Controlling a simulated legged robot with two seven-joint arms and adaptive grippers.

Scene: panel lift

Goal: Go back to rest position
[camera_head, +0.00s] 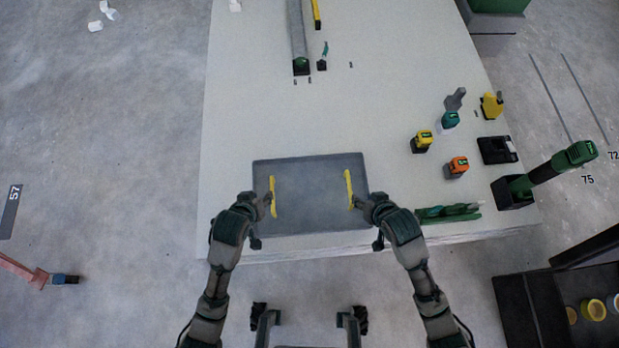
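A dark grey rectangular panel (312,195) lies at the front edge of the white table (300,120). It has two yellow handles, a left one (273,197) and a right one (348,189). My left gripper (267,200) is at the left handle, over the panel's left side. My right gripper (359,201) is at the right handle, over the panel's right side. Both grippers are small in this view. I cannot tell whether their fingers are open or shut, or whether they touch the handles.
Several tools and batteries stand at the table's right, including a yellow-topped one (421,141), an orange one (456,167) and a black case (497,150). A green tool (448,212) lies right of my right arm. A long grey beam (298,35) lies at the back. The table's left side is clear.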

